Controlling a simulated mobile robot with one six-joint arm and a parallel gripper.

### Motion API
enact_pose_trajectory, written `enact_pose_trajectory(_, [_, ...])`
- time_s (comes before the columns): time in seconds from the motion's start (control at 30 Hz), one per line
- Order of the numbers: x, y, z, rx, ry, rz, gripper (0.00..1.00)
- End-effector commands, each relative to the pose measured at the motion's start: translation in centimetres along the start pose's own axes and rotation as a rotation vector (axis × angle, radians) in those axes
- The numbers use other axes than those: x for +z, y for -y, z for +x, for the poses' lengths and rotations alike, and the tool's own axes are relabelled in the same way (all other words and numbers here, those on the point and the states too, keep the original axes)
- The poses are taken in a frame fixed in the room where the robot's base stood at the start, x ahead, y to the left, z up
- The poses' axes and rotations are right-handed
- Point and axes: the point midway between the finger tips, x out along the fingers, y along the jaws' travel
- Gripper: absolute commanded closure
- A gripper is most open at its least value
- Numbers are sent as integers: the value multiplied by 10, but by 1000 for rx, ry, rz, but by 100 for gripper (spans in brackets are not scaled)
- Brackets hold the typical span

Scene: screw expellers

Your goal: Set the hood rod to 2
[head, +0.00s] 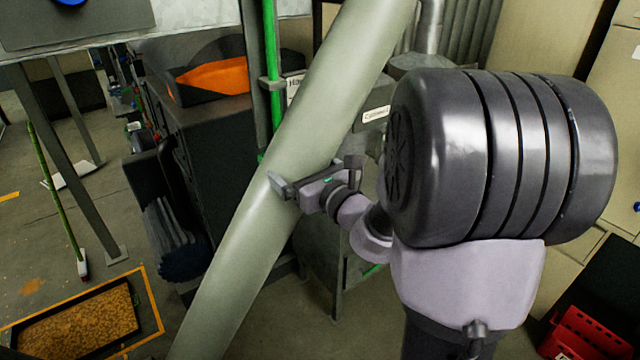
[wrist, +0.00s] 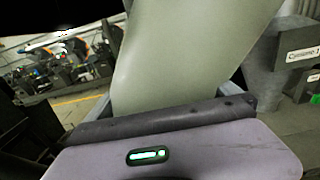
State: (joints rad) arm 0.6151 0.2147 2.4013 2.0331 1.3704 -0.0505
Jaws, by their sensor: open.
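A green upright rod (head: 271,70) runs beside a grey post, left of a thick pale pipe; it may be the hood rod. Its lower end is partly hidden by the pipe, and no position numbers are readable. My gripper (head: 314,174) is open, with its fingers spread apart, in front of the pipe and lower right of the rod. No rod shows between the fingers. The wrist view is mostly filled by the pipe ahead of the gripper, and I cannot make out the green rod there.
The thick pale pipe (head: 300,130) slants across the scene right at my gripper; it also fills the wrist view (wrist: 185,60). A dark machine (head: 215,130) with an orange opening stands behind it. A labelled grey unit (wrist: 297,55) is at right.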

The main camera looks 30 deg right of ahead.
Motion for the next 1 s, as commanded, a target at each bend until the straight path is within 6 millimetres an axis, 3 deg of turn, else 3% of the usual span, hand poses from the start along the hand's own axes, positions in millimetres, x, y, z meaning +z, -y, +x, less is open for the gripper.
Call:
enact_pose_trajectory(0.2, [-7, 2, -73, -8, 5, -7, 0])
enact_pose_trajectory(0.5, [-4, 1, -121, -5, 3, -5, 0])
enact_pose_trajectory(0.63, [-2, 0, -130, -2, 0, -1, 0])
enact_pose_trajectory(0.9, [0, -1, -131, 2, -2, -2, 0])
enact_pose_trajectory(0.97, [-4, -10, -129, 31, -22, -26, 0])
enact_pose_trajectory(1.0, [-11, -23, -128, 78, -54, -66, 0])
